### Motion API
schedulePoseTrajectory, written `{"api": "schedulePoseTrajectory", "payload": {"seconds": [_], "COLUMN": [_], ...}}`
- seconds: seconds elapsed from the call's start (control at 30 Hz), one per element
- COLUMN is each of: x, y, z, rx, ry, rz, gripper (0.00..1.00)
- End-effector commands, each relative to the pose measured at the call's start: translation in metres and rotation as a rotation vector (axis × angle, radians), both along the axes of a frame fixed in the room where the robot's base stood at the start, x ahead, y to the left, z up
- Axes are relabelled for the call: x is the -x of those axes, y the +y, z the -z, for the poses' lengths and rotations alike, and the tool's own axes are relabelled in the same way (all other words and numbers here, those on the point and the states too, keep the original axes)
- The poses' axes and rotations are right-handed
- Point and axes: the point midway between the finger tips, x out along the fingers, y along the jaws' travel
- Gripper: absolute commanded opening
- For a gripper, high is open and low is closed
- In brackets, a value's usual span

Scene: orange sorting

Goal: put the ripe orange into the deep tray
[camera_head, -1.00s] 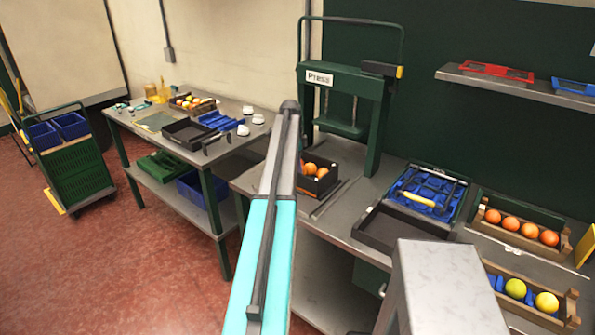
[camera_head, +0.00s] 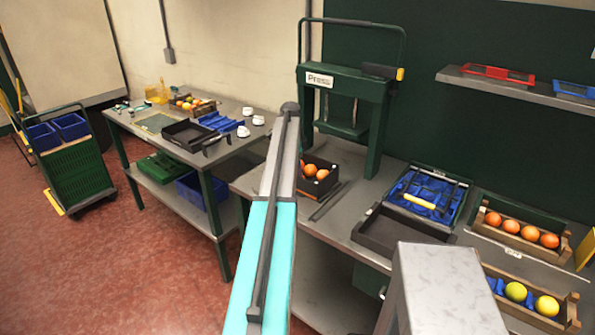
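Several oranges (camera_head: 529,233) sit in a row in a wooden crate (camera_head: 486,230) on the right of the bench. Two yellow-green fruits (camera_head: 515,291) sit in a nearer wooden crate (camera_head: 497,272). More oranges (camera_head: 310,170) are in a dark box (camera_head: 315,188) beside the press. An empty black tray (camera_head: 400,234) lies mid-bench. Another black tray (camera_head: 187,133) is on the left table. I cannot tell which of these is the deep tray. My teal and grey arm link crosses the middle of the view. My gripper's fingertips do not show.
A green press (camera_head: 345,88) stands at the back of the bench. A blue-lined tray (camera_head: 428,193) with a yellow-handled tool lies right of it. White cups (camera_head: 243,131) stand on the left table (camera_head: 232,146). A green cart (camera_head: 78,170) stands at far left. The red floor between is open.

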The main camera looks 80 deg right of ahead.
Motion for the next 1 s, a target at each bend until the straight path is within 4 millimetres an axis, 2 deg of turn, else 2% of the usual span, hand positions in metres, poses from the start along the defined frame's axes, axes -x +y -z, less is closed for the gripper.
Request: {"api": "schedulePoseTrajectory", "payload": {"seconds": [0.03, 1.0], "x": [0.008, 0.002], "y": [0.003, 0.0], "z": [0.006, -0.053], "rx": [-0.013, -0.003], "ry": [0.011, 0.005], "rz": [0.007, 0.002], "gripper": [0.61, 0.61]}}
